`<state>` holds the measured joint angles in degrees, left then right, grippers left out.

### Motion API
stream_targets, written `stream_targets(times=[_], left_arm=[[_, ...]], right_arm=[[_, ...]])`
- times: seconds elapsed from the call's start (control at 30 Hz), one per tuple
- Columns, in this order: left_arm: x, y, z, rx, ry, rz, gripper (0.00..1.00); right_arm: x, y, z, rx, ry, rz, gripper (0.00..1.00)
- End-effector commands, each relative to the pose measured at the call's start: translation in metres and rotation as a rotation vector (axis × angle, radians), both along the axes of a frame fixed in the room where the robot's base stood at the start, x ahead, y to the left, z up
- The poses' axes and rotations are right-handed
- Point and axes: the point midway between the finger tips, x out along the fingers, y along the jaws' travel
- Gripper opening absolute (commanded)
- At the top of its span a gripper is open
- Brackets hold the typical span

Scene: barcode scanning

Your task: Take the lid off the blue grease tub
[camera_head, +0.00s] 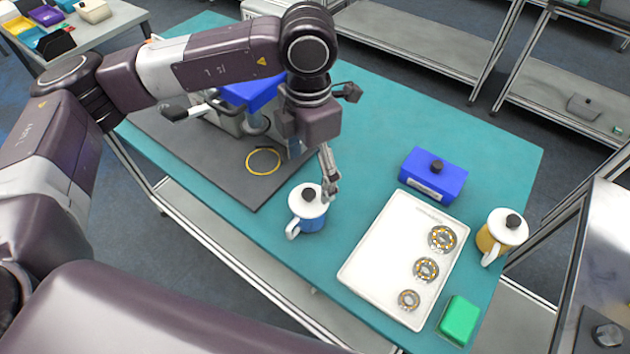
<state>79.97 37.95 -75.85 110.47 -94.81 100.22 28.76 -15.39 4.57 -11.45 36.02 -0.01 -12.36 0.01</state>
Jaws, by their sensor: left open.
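The blue grease tub (313,224) stands upright near the front edge of the teal table. Its white lid (312,209) with a black knob (308,194) sits on top, and its white handle points toward the front left. My left gripper (327,188) hangs open from above. A visible finger reaches down beside the lid's right side, close to the knob. I cannot tell whether it touches the lid, and the other finger is hard to make out. My right gripper is not in view.
A white tray (374,273) with several ring bearings lies to the right. A blue box (433,178), a yellow tub (490,242) with a white lid and a green block (459,320) stand around it. A dark mat (218,161) with a yellow ring (263,161) lies left of the tub.

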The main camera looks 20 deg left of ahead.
Motion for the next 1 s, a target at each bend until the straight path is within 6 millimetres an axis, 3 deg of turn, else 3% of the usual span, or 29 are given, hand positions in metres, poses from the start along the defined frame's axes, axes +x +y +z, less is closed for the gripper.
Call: stream_targets(times=[0.37, 0.47, 0.6, 0.7, 0.83, 1.0], left_arm=[[0.002, 0.002, -0.039, 0.000, 0.006, -0.001, 0.79], [0.003, 0.003, -0.055, 0.000, 0.006, -0.001, 0.79], [0.004, 0.003, -0.069, -0.001, 0.004, -0.001, 0.79], [0.004, 0.002, -0.072, -0.002, 0.001, -0.002, 0.79], [0.004, 0.002, -0.072, -0.002, 0.001, -0.002, 0.79], [0.004, 0.002, -0.072, -0.001, 0.001, -0.002, 0.63]], right_arm=[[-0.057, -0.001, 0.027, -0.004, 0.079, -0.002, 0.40], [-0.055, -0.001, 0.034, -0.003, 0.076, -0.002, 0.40], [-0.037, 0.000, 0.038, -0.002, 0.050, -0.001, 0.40], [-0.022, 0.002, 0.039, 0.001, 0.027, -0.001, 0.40], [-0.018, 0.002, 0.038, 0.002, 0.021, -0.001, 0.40], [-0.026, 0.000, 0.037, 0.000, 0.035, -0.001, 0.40]])
